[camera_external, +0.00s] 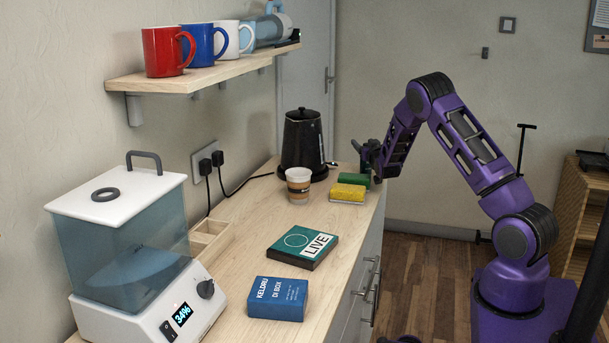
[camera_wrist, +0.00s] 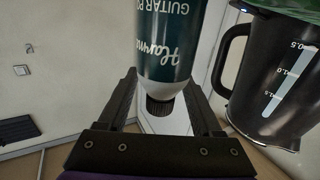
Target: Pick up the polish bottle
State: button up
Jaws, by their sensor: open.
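The polish bottle (camera_wrist: 166,45) shows in the wrist view with a dark teal label, a white shoulder and a black cap at the picture's lower end. Its lettering appears upside down, with "GUITAR" readable. My gripper (camera_wrist: 162,82) is open, its two dark fingers to the left and right of the cap and shoulder. I cannot tell whether either finger touches the bottle. In the external view my gripper (camera_external: 366,155) is at the counter's far right edge, right of the black kettle. I cannot make out the bottle there.
The black kettle (camera_external: 301,140) stands close by and fills the right of the wrist view (camera_wrist: 268,85). A paper cup (camera_external: 298,187), yellow sponge (camera_external: 348,193) and green block (camera_external: 354,180) are near my gripper. A book (camera_external: 302,250) and blue box (camera_external: 277,299) lie nearer.

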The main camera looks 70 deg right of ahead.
grip_shut()
dwell(0.3)
dwell(1.1)
